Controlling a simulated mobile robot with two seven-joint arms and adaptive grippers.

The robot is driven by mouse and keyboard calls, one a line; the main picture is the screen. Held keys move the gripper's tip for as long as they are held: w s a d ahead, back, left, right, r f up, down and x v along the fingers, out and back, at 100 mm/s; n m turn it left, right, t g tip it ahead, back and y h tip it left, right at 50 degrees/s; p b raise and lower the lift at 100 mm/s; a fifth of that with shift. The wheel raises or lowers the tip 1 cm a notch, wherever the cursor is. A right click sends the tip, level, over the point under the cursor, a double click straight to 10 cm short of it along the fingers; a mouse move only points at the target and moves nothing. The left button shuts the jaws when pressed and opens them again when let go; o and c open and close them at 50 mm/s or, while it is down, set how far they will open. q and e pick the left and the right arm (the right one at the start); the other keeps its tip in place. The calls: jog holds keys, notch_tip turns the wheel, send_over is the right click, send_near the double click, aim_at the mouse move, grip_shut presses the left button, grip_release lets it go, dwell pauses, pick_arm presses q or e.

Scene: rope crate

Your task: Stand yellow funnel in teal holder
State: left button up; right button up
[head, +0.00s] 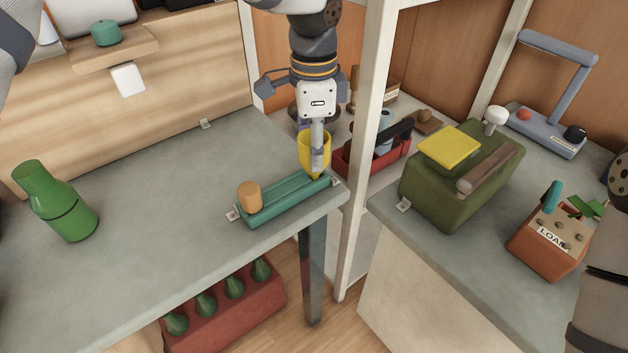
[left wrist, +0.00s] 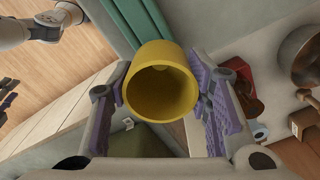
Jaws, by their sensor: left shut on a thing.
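The yellow funnel (head: 305,150) is upright, wide mouth up, in my left gripper (head: 317,152), at the right end of the teal holder (head: 284,201). The left wrist view shows the funnel (left wrist: 150,95) between the purple-padded fingers of the gripper (left wrist: 163,105), with the teal holder (left wrist: 118,22) beyond it. The funnel's narrow end is at the holder's right end; I cannot tell whether it sits in the holder or just above it. An orange-brown cylinder (head: 249,196) stands at the holder's left end. My right gripper is out of view.
The holder lies by the grey table's (head: 150,240) right edge, near a pale post (head: 363,150). A red tray (head: 372,158), a green box (head: 445,190) and an orange crate (head: 538,254) are at right. The table's middle is clear.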

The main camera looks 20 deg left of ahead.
pick_arm(q)
jog(key=shift+f, duration=0.45)
dwell(0.3)
jog(key=o, duration=1.4)
notch_tip(320, 180, up, 12)
